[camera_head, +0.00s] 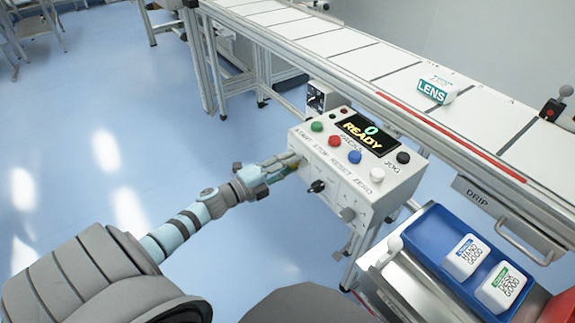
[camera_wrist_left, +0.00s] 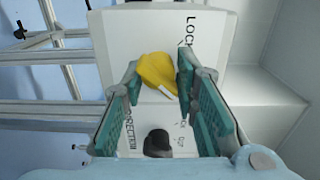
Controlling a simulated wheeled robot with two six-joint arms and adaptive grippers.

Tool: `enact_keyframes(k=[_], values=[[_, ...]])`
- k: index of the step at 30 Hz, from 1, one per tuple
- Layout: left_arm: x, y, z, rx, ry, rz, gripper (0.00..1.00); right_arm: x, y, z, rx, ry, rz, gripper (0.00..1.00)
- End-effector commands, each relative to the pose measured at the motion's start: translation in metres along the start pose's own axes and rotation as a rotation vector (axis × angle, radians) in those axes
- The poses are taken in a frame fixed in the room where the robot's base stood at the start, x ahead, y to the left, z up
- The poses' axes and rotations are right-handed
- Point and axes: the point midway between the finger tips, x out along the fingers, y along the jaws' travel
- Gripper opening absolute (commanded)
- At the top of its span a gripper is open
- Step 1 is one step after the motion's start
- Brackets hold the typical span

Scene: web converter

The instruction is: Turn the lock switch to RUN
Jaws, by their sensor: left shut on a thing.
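The lock switch (camera_wrist_left: 157,72) is a yellow knob on the front face of the white control box (camera_head: 370,195), beside lettering that begins "LOCK". My left gripper (camera_head: 288,164) reaches the left part of that face. In the left wrist view its teal-padded fingers (camera_wrist_left: 158,85) are shut on the yellow knob, one on each side. The knob looks tilted in the picture. The RUN mark is not readable, and the fingers cover part of the lettering. My right gripper is not in view.
A black knob (camera_wrist_left: 158,143) sits close to the lock switch. The box top has colored buttons, including a red one (camera_head: 334,141), and a display (camera_head: 368,133) reading READY. A conveyor (camera_head: 330,43) runs behind. A blue tray (camera_head: 425,240) with white packs stands right. Floor at left is clear.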

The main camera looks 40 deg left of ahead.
Motion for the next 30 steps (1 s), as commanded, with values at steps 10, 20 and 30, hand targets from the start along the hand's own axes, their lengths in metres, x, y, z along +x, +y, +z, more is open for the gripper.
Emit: enact_keyframes(k=[10, 20, 30], values=[[-0.0016, 0.0056, -0.0014, 0.026, 0.001, 0.010, 0.00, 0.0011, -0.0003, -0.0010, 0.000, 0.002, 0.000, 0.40], [-0.0018, 0.0049, -0.0012, 0.024, 0.001, 0.008, 0.44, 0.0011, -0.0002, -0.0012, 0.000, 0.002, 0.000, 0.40], [-0.0089, 0.0034, -0.0002, 0.023, 0.000, 0.006, 0.44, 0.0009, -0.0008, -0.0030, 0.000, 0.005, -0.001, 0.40]])
